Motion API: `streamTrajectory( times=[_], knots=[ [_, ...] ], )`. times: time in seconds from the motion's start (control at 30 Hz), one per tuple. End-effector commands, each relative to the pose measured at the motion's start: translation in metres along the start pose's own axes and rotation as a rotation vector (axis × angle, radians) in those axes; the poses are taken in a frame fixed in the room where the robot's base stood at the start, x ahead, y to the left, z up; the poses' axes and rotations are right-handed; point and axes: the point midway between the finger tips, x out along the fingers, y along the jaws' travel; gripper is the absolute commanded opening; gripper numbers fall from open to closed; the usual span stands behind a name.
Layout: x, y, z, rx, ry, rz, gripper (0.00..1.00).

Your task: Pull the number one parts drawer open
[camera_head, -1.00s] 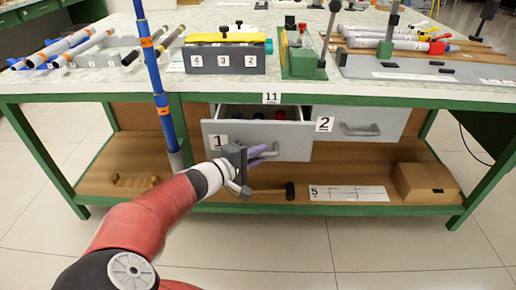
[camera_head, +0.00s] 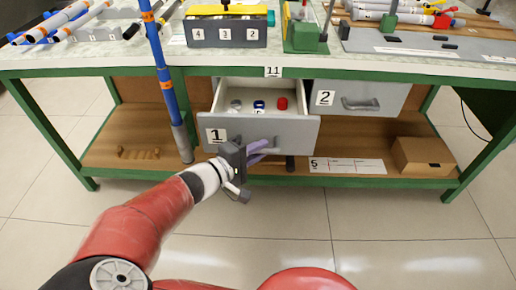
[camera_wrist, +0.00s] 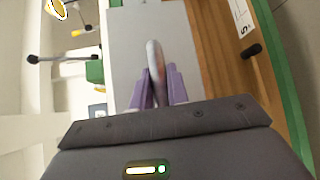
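The number one parts drawer (camera_head: 290,131) is pulled part way out from under the bench, with its grey front toward me and a "1" label on its left. Small grey, blue and red items show inside it. My gripper (camera_head: 258,150) is at the drawer front, at the right part of its handle (camera_head: 272,146). In the wrist view the purple fingers (camera_wrist: 159,88) stand on both sides of the handle bar (camera_wrist: 155,60) and look closed on it. The fingertip contact is partly hidden in the head view.
The number two drawer (camera_head: 375,97) is shut on the right. The lower shelf holds a cardboard box (camera_head: 424,155) and a white sheet labelled 5 (camera_head: 347,166). A blue pole (camera_head: 166,85) stands left of the drawer. The floor in front is clear.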

Motion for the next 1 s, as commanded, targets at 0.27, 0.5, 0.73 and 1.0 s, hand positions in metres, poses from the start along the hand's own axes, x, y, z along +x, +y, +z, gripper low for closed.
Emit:
streamTrajectory(
  times=[0.27,0.5,0.73,1.0],
  knots=[
    [0.0,0.0,0.0,0.0,0.0,0.0,0.38],
    [-0.005,0.0,-0.001,0.0,0.003,-0.001,0.38],
    [-0.042,0.0,-0.001,0.001,0.005,-0.001,0.38],
    [-0.075,0.0,-0.001,0.0,0.002,-0.001,0.38]
  ],
)
